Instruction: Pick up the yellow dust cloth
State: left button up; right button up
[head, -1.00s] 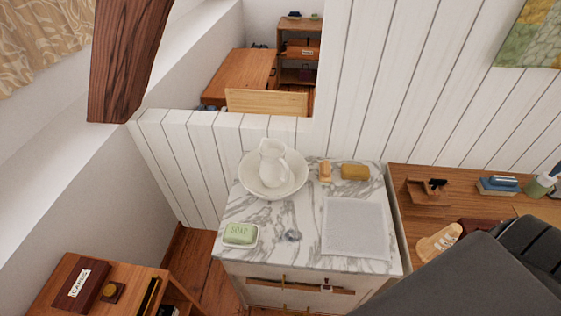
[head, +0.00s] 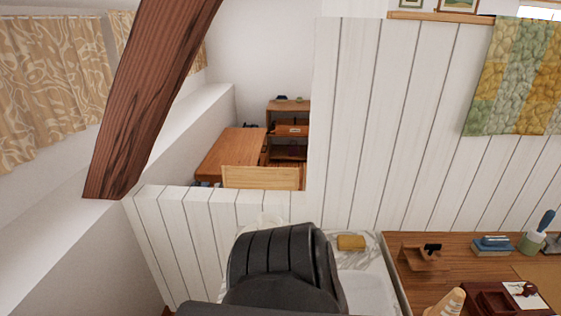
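I see nothing that is clearly a yellow dust cloth. A small yellow-brown block-shaped item (head: 351,242) lies on the marble-topped stand (head: 372,266); I cannot tell whether it is a folded cloth or a sponge. No gripper fingers show, so neither gripper is in view.
A wooden desk (head: 420,285) at the right holds a wooden holder (head: 420,256), a blue-topped item (head: 492,245) and a cup with a brush (head: 532,242). A white plank wall (head: 400,130) stands behind. A slanting timber brace (head: 150,100) crosses the left.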

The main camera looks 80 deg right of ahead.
aim_at(354, 243)
jog(key=k, duration=1.8)
jog(key=z, duration=0.15)
